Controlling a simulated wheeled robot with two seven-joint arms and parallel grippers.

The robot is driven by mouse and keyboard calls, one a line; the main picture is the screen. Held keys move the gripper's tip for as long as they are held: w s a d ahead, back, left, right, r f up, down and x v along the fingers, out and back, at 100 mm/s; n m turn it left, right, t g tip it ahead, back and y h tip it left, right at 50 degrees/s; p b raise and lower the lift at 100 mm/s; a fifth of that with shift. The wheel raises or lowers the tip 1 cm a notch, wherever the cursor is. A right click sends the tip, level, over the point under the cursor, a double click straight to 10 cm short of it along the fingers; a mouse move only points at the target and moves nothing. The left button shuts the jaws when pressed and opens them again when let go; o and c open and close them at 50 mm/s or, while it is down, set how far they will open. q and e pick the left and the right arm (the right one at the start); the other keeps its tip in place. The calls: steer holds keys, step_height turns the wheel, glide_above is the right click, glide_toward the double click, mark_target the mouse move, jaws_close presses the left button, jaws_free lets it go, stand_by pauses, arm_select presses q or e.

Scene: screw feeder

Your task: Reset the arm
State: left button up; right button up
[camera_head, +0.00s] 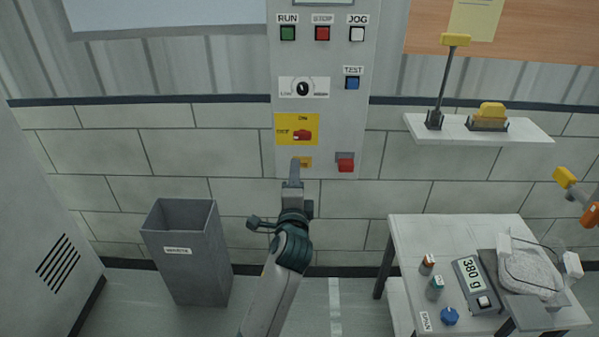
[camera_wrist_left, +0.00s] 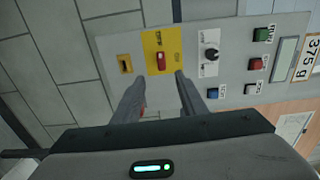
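My left gripper (camera_head: 294,172) is raised in front of the wall control panel (camera_head: 347,110), just below the yellow switch sign. In the left wrist view its two fingers (camera_wrist_left: 160,90) are apart, with nothing visible between them. The red switch (camera_head: 302,135) on the yellow sign (camera_head: 284,122) shows beyond the fingertips in the wrist view (camera_wrist_left: 161,61). An orange-yellow part (camera_head: 305,161) sits below the sign, partly behind the fingertips in the head view. Contact with the panel cannot be told.
A grey waste bin (camera_head: 178,249) stands lower left. At right, a table (camera_head: 435,229) carries a scale (camera_head: 470,272), small containers and a bag (camera_head: 530,268). A wall shelf (camera_head: 525,133) holds yellow-topped items. A red button (camera_head: 345,163) is right of the gripper.

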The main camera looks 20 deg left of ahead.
arm_select(q)
steer(key=shift+f, duration=0.1)
steer(key=s+d+f+n+g+h, duration=0.15)
steer(key=s+f, duration=0.35)
steer(key=f, duration=0.7)
steer(key=s+d+f+n+g+h, duration=0.1)
steer(key=s+f+n+g+h, duration=0.2)
steer(key=f, duration=1)
steer(key=s+d+f+g, duration=0.2)
steer(key=s+f, duration=0.4)
steer(key=f, duration=0.6)
steer(key=s+f+n+g+h, duration=0.1)
steer(key=s+f+n, duration=0.3)
steer(key=s+f, duration=0.7)
steer(key=s+a+f+n+g+h, duration=0.1)
steer(key=s+f+n+g, duration=0.3)
steer(key=s+f, duration=0.8)
steer(key=s, duration=0.6)
steer(key=shift+s+a, duration=0.2)
steer(key=shift+s, duration=0.05)
